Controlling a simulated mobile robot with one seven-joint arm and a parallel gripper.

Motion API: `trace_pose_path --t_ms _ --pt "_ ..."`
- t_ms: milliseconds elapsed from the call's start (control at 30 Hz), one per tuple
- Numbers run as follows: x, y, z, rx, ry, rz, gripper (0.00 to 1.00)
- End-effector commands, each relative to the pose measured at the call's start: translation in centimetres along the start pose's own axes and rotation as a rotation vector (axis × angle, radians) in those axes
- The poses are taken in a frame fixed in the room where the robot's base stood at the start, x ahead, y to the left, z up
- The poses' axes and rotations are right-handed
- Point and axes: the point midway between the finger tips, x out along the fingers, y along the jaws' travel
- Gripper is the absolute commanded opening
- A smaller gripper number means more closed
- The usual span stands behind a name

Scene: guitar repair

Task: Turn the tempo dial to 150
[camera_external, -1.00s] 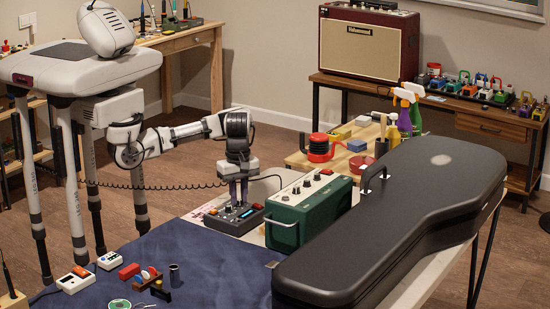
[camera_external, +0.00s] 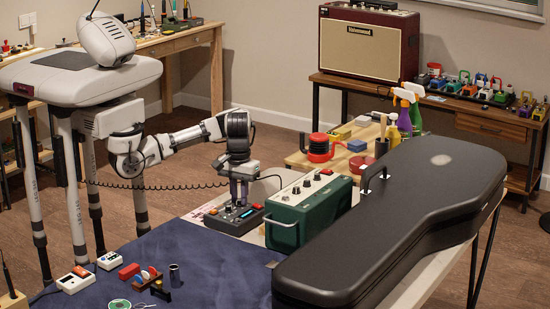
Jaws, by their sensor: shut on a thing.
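My gripper (camera_external: 240,199) points straight down onto a dark box with knobs and buttons (camera_external: 222,222), near the table's far left edge. The fingers are shut on the tempo dial on top of this box. The dial is hidden between the fingertips, so its setting cannot be read. The box has a lit teal display and an orange-red button at its right end, beside the fingers.
A green amplifier (camera_external: 310,209) stands close to the right of the box, and a large black guitar case (camera_external: 400,215) lies beyond it. A blue mat (camera_external: 205,265) is mostly clear in front.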

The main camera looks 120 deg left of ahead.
Motion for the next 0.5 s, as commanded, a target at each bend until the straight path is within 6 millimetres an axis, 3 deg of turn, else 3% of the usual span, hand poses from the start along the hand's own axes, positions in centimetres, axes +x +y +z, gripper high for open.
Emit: trace_pose_path --t_ms 500 --pt "-0.03 0.03 0.05 0.343 -0.001 0.001 0.00"
